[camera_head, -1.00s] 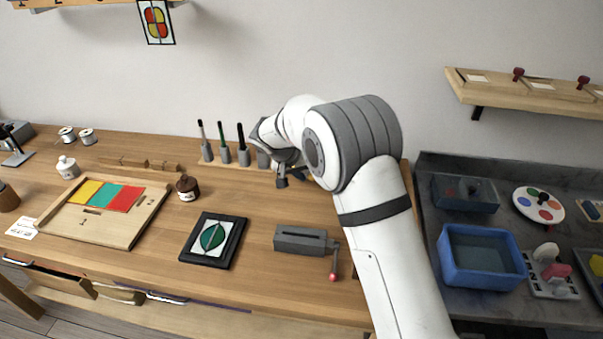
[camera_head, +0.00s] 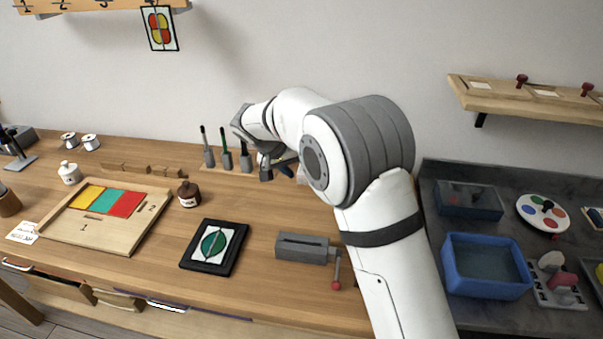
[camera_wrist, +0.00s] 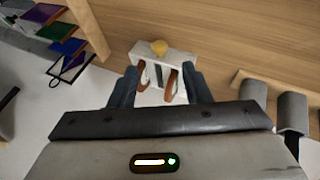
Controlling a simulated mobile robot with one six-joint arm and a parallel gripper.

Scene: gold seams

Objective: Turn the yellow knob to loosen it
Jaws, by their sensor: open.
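The yellow knob (camera_wrist: 158,46) shows in the wrist view on a pale block-like fitting (camera_wrist: 146,50) against the wooden surface. My gripper (camera_wrist: 161,80) is open, its two dark fingers apart on either side below the knob. Brown-orange pieces show between the fingers, below the knob; I cannot tell whether they touch the fingers. The knob is beyond the fingertips, not between them. In the head view my gripper (camera_head: 272,167) is over the back of the bench. The knob cannot be made out there, with my arm covering that area.
Several grey-handled tools (camera_head: 226,155) stand left of my gripper. A brown jar (camera_head: 188,194), a black-framed leaf panel (camera_head: 185,259) and a grey box (camera_head: 298,248) with a red-tipped lever lie on the bench. A blue bin (camera_head: 487,289) is at right.

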